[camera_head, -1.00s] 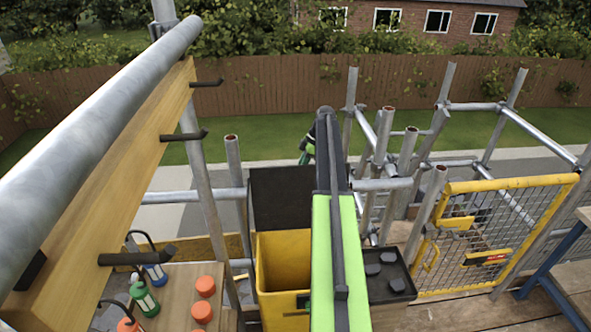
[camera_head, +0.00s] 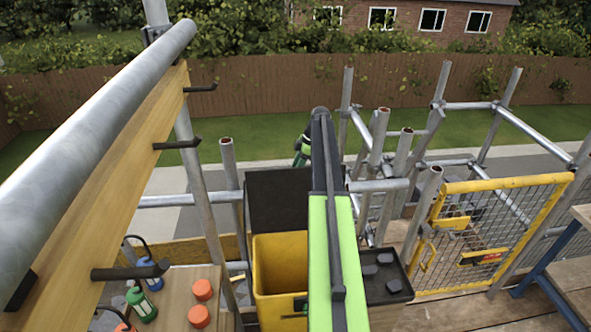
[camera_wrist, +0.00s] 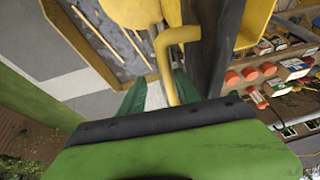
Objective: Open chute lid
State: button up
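The yellow chute (camera_head: 279,280) stands in the lower middle of the head view, with its mouth open. Its black lid (camera_head: 280,198) is raised at the far side of the mouth. In the wrist view a bent yellow handle (camera_wrist: 180,36) comes down between the green fingers of my gripper (camera_wrist: 158,90), nearer the right one. A pale gap shows beside the handle, so the fingers look apart. A dark panel (camera_wrist: 220,45), probably the lid, is seen nearly edge-on to the right. In the head view my arm hides most of the gripper.
A black tray (camera_head: 385,300) with dark blocks lies right of the chute. A yellow mesh gate (camera_head: 490,240) stands further right. Scaffold poles (camera_head: 378,145) rise behind. A wooden board with black hooks (camera_head: 110,190) slopes along the left, above a bench with bottles and orange-topped items (camera_head: 200,290).

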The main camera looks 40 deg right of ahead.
jog(key=p+v, duration=1.4)
jog(key=v, duration=0.3)
jog(key=shift+p, duration=0.4)
jog(key=shift+f, duration=0.1)
jog(key=shift+s, duration=0.1)
